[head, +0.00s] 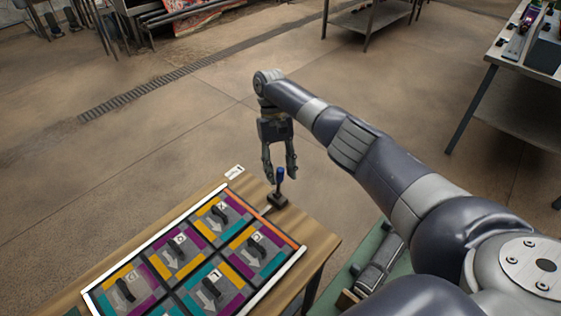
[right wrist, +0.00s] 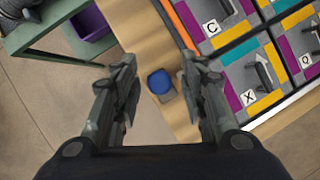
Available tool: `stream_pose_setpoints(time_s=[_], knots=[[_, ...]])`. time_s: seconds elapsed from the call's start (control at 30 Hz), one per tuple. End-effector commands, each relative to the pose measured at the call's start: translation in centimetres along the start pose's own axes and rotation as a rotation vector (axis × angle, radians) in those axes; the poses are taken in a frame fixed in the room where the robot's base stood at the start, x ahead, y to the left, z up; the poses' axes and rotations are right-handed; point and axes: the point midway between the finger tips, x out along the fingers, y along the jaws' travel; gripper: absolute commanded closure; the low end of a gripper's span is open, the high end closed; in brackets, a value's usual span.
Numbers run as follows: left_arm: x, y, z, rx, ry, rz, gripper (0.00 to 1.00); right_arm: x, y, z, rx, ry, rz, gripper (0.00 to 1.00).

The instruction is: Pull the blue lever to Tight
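The blue lever (head: 280,175) stands nearly upright on a small dark base (head: 277,200) at the far end of the wooden table. Its round blue knob (right wrist: 160,82) shows in the right wrist view. My right gripper (head: 281,177) points down at the lever and is open. In the right wrist view its fingers (right wrist: 161,88) stand on either side of the knob, with a gap on both sides. I cannot tell how far the fingertips reach down the lever. The lettering for Tight is not readable. My left gripper is out of view.
Beside the lever lies a framed panel (head: 163,239) with coloured squares, black handles and letter tags. A small white card (head: 234,172) lies at the table's far edge. A green bench (right wrist: 62,32) with a purple bin (right wrist: 92,22) stands close by. Open floor lies beyond.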

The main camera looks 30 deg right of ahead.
Motion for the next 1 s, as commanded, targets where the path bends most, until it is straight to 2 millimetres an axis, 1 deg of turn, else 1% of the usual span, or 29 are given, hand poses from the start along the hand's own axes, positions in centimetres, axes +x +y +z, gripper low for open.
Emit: stream_pose_setpoints(time_s=[0.13, 0.4, 0.6, 0.8, 1.0], knots=[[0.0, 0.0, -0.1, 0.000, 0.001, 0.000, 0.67, -2.1, -0.1, 0.8, -0.001, 0.006, -0.001, 0.61], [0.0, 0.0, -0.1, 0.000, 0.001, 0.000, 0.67, -5.5, -0.1, 2.4, 0.001, 0.008, 0.003, 0.61], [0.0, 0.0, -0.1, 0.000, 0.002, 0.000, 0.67, -7.6, -0.2, 3.5, 0.001, 0.006, 0.001, 0.61], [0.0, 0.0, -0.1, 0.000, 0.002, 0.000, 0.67, -8.6, -0.3, 4.0, 0.002, 0.003, 0.000, 0.61], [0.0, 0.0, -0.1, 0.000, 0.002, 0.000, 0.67, -8.7, -0.3, 4.1, 0.002, 0.002, 0.000, 0.61]])
